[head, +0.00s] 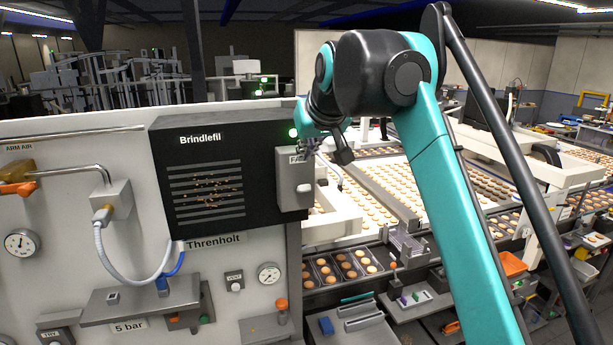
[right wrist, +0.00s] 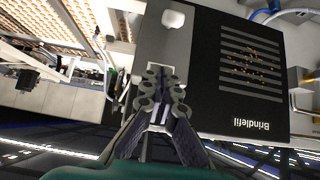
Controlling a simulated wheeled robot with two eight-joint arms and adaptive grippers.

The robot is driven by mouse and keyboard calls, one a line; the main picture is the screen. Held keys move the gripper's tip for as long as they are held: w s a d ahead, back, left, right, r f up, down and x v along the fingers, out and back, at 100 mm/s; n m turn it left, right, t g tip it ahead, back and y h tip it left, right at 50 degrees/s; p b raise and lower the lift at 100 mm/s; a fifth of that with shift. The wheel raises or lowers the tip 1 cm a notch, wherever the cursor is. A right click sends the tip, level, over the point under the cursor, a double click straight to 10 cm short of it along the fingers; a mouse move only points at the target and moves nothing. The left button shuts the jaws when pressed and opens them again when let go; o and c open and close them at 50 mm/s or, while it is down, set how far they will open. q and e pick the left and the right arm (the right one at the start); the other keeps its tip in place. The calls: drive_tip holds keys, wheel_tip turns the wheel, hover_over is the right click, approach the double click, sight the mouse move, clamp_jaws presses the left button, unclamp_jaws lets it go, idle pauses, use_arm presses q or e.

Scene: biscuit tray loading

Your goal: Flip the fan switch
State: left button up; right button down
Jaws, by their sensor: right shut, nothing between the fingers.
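The grey switch box (head: 284,165) sits on the right end of the black Brindlefil unit (head: 165,160). Its label is partly covered by my gripper. A pale switch knob (head: 304,188) sticks out low on the box; it also shows in the right wrist view (right wrist: 173,18). My right gripper (head: 306,151) is shut and empty at the upper part of the box, above the knob. In the right wrist view its fingers (right wrist: 163,82) lie over the box face, apart from the knob; I cannot tell whether they touch the box. My left gripper is not in view.
A green lamp (head: 293,132) glows beside the box top. On the white panel (head: 60,225) are a pressure gauge (head: 20,242), hoses and a shelf (head: 140,298). Biscuit conveyors (head: 400,190) lie right of the box.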

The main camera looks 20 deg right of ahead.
sight(307, 185)
drive_tip(key=shift+x, duration=1.1)
drive_tip(key=shift+s+f, duration=0.95)
drive_tip(key=shift+f, duration=0.25)
drive_tip(key=shift+s+f, duration=0.15)
drive_tip(key=shift+s, duration=0.15)
drive_tip(key=shift+s+f, duration=0.1)
drive_tip(key=shift+f, duration=0.05)
drive_tip(key=shift+w+f, duration=0.15)
drive_tip(key=shift+w, duration=0.1)
drive_tip(key=shift+s, duration=0.1)
